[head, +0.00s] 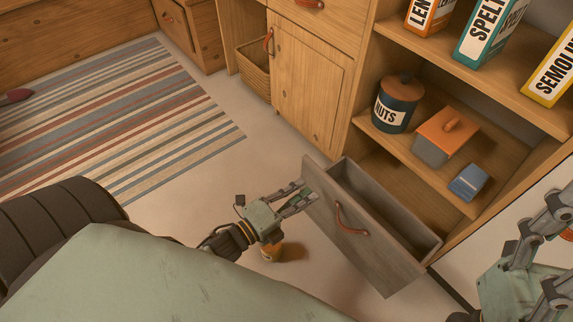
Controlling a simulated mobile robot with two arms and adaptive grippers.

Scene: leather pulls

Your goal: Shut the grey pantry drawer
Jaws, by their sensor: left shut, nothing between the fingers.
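The grey pantry drawer (387,262) stands pulled out from the low right part of the wooden pantry unit. Its inside shows and looks empty. A brown leather pull (350,220) hangs on its front. My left gripper (301,194) is shut and empty, with its fingertips at the left end of the drawer front. I cannot tell whether they touch it. My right gripper (548,240) shows only in part at the lower right edge, away from the drawer, and its jaw state is unclear.
An orange jar (269,254) stands on the floor below my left gripper. Shelves above the drawer hold a nuts canister (397,105), an orange-lidded box (445,137) and a blue item (468,182). A closed cupboard door (308,85) is left of them. A striped rug (110,120) lies at left.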

